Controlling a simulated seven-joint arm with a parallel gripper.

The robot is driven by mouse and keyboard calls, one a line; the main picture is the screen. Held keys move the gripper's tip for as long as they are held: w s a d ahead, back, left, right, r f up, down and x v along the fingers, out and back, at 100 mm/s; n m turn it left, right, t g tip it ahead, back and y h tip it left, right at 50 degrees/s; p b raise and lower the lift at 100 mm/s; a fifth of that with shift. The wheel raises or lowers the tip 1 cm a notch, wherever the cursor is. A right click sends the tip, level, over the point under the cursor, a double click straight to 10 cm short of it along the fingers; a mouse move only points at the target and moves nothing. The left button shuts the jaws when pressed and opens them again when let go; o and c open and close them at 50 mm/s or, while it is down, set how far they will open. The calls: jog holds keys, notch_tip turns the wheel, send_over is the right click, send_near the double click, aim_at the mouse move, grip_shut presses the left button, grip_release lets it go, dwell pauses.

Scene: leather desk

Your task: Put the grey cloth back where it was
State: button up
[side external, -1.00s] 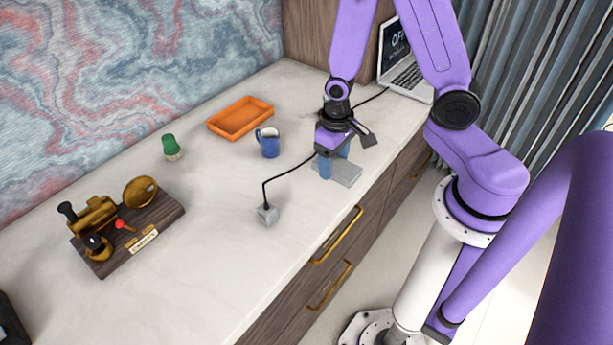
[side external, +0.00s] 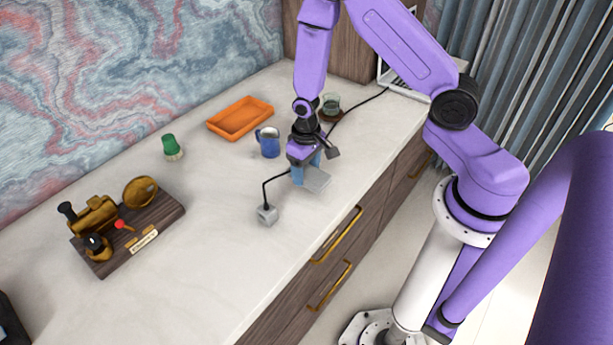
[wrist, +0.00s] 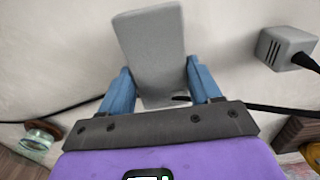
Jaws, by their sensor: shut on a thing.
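The grey cloth (wrist: 155,50) is a flat, folded-looking rectangular pad between the two blue fingers of my gripper (wrist: 160,88) in the wrist view. In the side external view, my gripper (side external: 306,174) points down over the desk, right of the middle, shut on the cloth (side external: 318,180), which sticks out to the right of the fingers. I cannot tell for sure how high the cloth is above the desk top.
A grey cable box (side external: 267,214) stands just left of my gripper, its black cable running behind. A blue mug (side external: 268,142), an orange tray (side external: 240,118) and a glass (side external: 331,104) stand farther back.

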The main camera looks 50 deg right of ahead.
aim_at(306, 171)
jog(key=shift+f, duration=1.4)
jog(key=shift+f, duration=0.15)
jog(key=o, duration=1)
